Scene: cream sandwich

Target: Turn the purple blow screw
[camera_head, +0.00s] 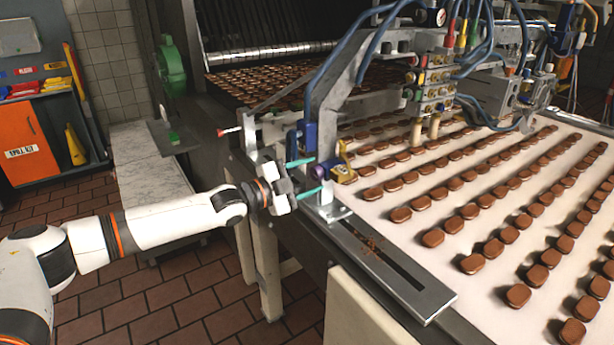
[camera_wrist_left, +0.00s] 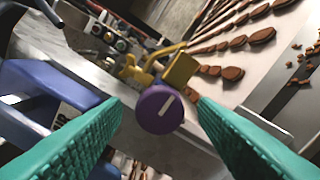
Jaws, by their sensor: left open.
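The purple blow screw (camera_wrist_left: 160,109) is a round knob with a pale slot mark on its face, and it shows in the middle of the left wrist view. My left gripper (camera_head: 305,177) is open, with its teal fingertips reaching the machine's near corner in the head view. In the left wrist view one finger is on each side of the screw, with visible gaps between them and it. In the head view the screw is mostly hidden among the fingertips and fittings. My right gripper is not in view.
A yellow bracket (camera_wrist_left: 180,70) sits just behind the screw, and a blue block (camera_wrist_left: 45,85) is to its left. The conveyor (camera_head: 375,225) carries rows of brown biscuits. A metal rail (camera_head: 400,280) runs along its near edge. Blue hoses hang above.

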